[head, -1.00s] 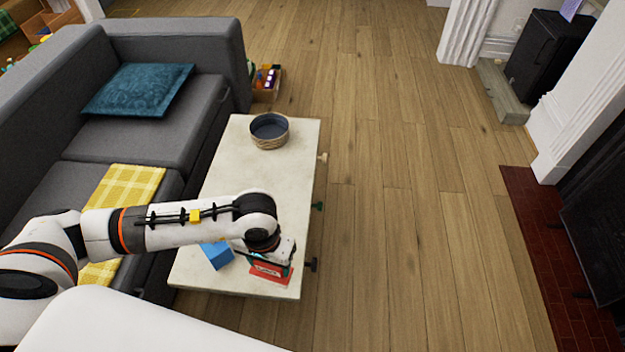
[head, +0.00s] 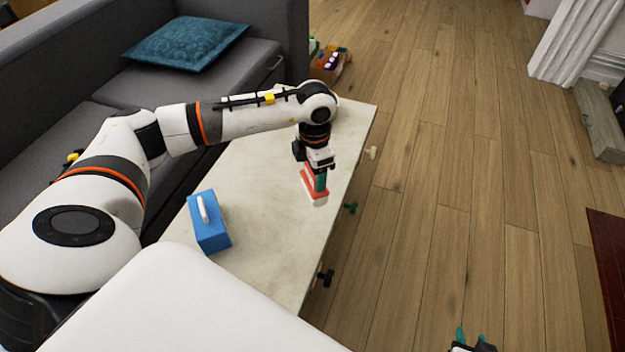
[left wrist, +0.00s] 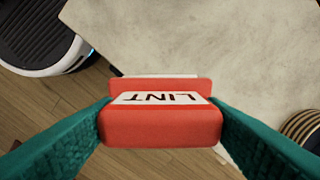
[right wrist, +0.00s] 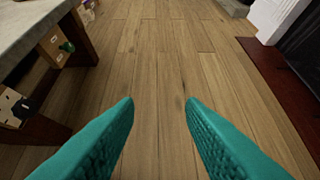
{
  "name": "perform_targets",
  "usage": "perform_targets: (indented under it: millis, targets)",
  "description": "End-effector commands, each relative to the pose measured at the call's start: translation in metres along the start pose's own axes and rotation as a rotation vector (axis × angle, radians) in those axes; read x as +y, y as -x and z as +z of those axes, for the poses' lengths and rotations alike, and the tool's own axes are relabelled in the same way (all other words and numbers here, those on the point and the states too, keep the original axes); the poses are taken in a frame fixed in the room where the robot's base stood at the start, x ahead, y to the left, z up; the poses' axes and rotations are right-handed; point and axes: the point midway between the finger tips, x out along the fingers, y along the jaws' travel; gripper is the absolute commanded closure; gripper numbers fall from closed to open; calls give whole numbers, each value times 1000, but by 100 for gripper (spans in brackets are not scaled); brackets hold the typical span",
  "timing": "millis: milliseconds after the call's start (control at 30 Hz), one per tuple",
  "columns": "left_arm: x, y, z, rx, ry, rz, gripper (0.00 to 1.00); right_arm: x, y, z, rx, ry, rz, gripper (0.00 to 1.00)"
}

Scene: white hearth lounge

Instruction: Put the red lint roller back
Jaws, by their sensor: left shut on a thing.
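The red lint roller (head: 309,187), a red block with a white "LINT" label, is held by my left gripper (head: 320,180). In the left wrist view the lint roller (left wrist: 160,125) sits between the two teal fingers, which press on its ends. It appears above the pale coffee table (head: 270,170), near the right edge; the exact gap is hard to tell. My right gripper (head: 472,340) is at the bottom of the head view, over the floor. In the right wrist view its fingers (right wrist: 160,110) are apart and empty.
A blue box with a white handle (head: 210,228) stands on the near part of the table. A round woven basket (left wrist: 303,128) shows at the edge of the left wrist view. Table drawers carry a wooden, a green (head: 350,208) and a black knob (head: 325,277).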

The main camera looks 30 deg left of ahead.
Motion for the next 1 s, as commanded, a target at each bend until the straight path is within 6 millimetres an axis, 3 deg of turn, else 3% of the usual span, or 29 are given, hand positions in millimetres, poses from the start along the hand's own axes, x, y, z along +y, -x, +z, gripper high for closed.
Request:
perform_targets:
  millis: [33, 200, 400, 533, 800, 1000]
  targets:
    - [-10, -16, -4, 3, 131, -4, 58, 0, 1, 7, -47, 0, 0, 64]
    - [-33, -25, -10, 3, 534, -2, 58, 0, 34, 46, -161, 0, -1, 64]
    - [-46, -27, -14, 1, 789, -1, 58, 0, 61, 68, -233, 0, -1, 64]
    - [-48, -36, -14, -1, 837, -1, 58, 2, 66, 81, -298, 0, 2, 64]
    - [-48, -76, -14, -2, 838, 0, 58, 8, 77, 124, -569, 1, 18, 64]
    - [-48, -88, -14, -1, 837, -1, 58, 11, 84, 138, -661, 1, 24, 64]
